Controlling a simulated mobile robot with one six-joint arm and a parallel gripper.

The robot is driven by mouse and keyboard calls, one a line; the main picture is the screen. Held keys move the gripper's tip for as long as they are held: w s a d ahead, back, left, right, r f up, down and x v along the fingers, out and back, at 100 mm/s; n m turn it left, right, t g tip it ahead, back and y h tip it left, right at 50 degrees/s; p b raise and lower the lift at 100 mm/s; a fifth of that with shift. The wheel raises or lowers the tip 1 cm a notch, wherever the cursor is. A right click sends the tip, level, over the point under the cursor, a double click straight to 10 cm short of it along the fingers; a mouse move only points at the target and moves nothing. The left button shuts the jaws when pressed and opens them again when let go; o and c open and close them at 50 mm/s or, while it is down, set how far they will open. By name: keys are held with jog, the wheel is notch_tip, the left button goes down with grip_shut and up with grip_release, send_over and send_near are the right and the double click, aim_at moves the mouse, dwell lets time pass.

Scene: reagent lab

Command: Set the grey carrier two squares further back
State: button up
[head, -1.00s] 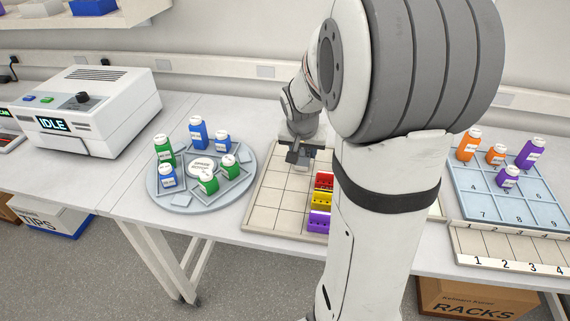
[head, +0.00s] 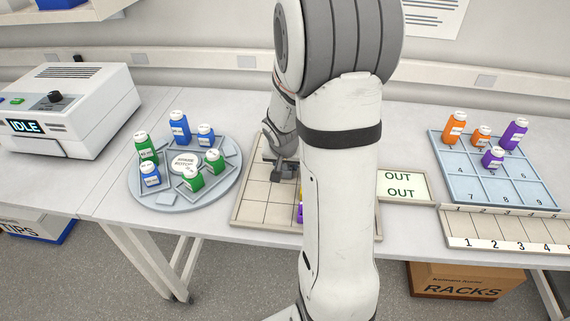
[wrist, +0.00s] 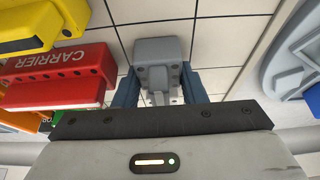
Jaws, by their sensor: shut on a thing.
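The grey carrier (wrist: 158,52) is between the fingers of my gripper (wrist: 158,92) in the wrist view, and the jaws are shut on it. In the head view my gripper (head: 282,170) is over the back part of the squared board (head: 262,207). There the carrier is mostly hidden by the gripper and arm. I cannot tell whether the carrier touches the board. A red carrier (wrist: 62,75) and a yellow carrier (wrist: 40,28) are close beside it on the left in the wrist view.
A round rack (head: 212,192) with blue and green bottles stands left of the board. An OUT tray (head: 402,202) and a blue numbered tray (head: 470,185) with bottles are to the right. The board's left squares are clear. My arm hides its right part.

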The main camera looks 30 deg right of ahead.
jog(key=shift+f+b, duration=0.2)
jog(key=shift+b, duration=0.1)
jog(key=o, duration=0.7)
jog(key=shift+r, duration=0.1)
jog(key=shift+r, duration=0.15)
jog(key=shift+r+p, duration=0.3)
jog(key=shift+p, duration=0.1)
jog(key=v, duration=1.1)
jog(key=s+a+r+n, duration=0.1)
jog(key=s+a+n, duration=0.1)
jog(key=s+a, duration=0.2)
jog(key=s+a+r+n+y, duration=0.1)
jog(key=s+a+r+n, duration=0.1)
jog(key=s+a, duration=0.2)
jog(key=s+a+r+n+y, duration=0.1)
jog(key=s+a, duration=0.3)
jog(key=s, duration=0.4)
jog(key=shift+r+n+g, duration=0.3)
jog(key=shift+r+n, duration=0.15)
jog(key=shift+n, duration=0.45)
